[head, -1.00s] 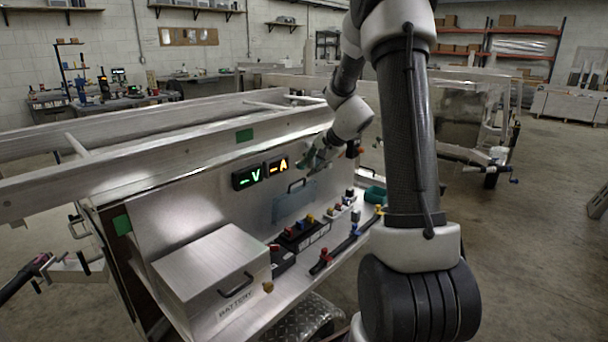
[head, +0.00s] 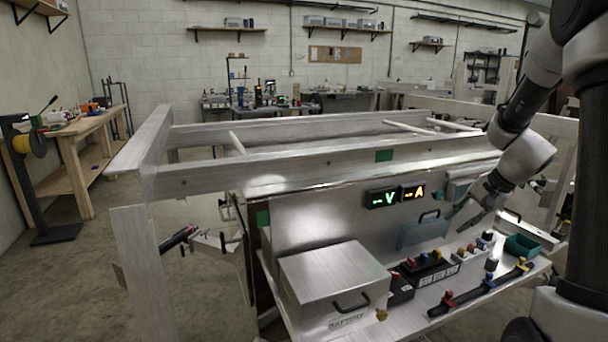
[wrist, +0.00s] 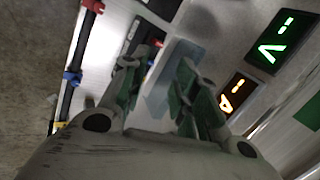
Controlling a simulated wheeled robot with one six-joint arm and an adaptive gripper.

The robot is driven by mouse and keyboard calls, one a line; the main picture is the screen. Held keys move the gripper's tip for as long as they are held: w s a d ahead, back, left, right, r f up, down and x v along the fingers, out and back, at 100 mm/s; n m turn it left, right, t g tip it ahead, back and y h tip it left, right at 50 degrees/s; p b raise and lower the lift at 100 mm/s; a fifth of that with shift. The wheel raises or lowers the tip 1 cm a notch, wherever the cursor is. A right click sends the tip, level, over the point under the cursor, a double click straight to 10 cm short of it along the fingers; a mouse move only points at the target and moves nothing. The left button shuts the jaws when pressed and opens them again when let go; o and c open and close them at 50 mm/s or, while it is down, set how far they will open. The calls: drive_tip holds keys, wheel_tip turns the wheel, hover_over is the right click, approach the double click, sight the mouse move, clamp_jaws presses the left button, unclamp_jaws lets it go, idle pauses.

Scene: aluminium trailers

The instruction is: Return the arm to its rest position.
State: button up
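My arm comes in from the right edge of the head view. My gripper (head: 466,216) hangs in front of the panel, right of the lit meters and above the bench parts. In the wrist view my gripper (wrist: 158,78) is open, its two green-lined fingers apart with nothing between them. A translucent blue-grey plate (wrist: 172,72) shows beyond the fingers. It also shows in the head view (head: 420,234), on the panel under the meters.
The voltage meter (head: 382,198) and current meter (head: 412,192) are lit on the panel. A metal battery box (head: 325,285) stands at the bench's left; a green bin (head: 522,246) is at the right. A long trailer rail (head: 330,162) runs above. Open floor lies left.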

drive_tip(key=s+a+r+n+h, duration=0.1)
drive_tip(key=s+a+r+n, duration=0.2)
drive_tip(key=s, duration=0.6)
drive_tip(key=s+a+r+n+h, duration=0.1)
drive_tip(key=s+r+n, duration=0.3)
drive_tip(key=s, duration=0.5)
drive_tip(key=s+a+r+n+h, duration=0.1)
drive_tip(key=s+a+r+n, duration=0.3)
drive_tip(key=s, duration=0.6)
drive_tip(key=shift+a+r+h, duration=0.3)
drive_tip(key=shift+a+r, duration=0.05)
drive_tip(key=shift+r, duration=1.05)
